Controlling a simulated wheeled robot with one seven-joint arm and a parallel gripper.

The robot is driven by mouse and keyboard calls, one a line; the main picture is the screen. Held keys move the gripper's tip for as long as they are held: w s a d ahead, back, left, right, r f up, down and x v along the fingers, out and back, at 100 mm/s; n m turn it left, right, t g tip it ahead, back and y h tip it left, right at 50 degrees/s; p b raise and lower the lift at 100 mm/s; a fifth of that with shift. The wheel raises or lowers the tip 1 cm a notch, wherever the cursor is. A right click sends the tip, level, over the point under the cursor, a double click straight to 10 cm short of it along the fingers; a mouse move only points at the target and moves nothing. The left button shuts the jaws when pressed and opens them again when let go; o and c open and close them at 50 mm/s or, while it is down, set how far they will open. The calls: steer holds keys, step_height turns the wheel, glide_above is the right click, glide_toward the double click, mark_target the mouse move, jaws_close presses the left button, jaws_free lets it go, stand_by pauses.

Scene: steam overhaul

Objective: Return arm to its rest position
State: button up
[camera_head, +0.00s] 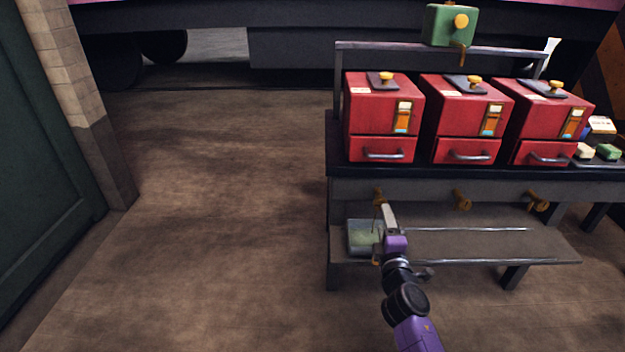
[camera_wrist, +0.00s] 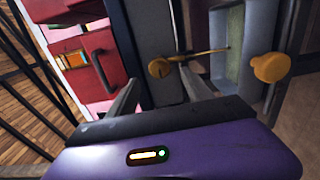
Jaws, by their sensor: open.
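My arm reaches up from the bottom of the head view. My gripper (camera_head: 388,213) is at the front of the bench's lower part, by the leftmost brass tap (camera_head: 378,194). In the wrist view my gripper (camera_wrist: 159,76) is open. A brass tap with a thin lever (camera_wrist: 160,68) shows just beyond and between its fingers. I see nothing held, and I cannot tell whether the fingers touch the tap.
Red boxes with handled drawers (camera_head: 382,115) stand on the dark bench (camera_head: 480,172). A shallow tray (camera_head: 360,240) sits on the lower shelf (camera_head: 490,246) beside my gripper. Another tap (camera_head: 462,200) is to the right. A green box (camera_head: 450,26) is above. Open floor (camera_head: 220,200) lies left.

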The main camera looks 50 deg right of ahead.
steer(key=s+a+r+m+t+y, duration=0.2)
steer(key=s+a+m+t+y, duration=0.1)
steer(key=a, duration=0.8)
steer(key=s+a+r+m+t+y, duration=0.1)
steer(key=s+a+m+t+y, duration=0.15)
steer(key=a, duration=0.85)
steer(key=s+a+r+m+g+y, duration=0.25)
steer(key=s+a+y, duration=0.55)
steer(key=s+a, duration=1.1)
step_height(320, 180, up, 27)
steer(key=p, duration=2.7)
steer(key=shift+s+d, duration=0.15)
steer(key=shift+d, duration=0.05)
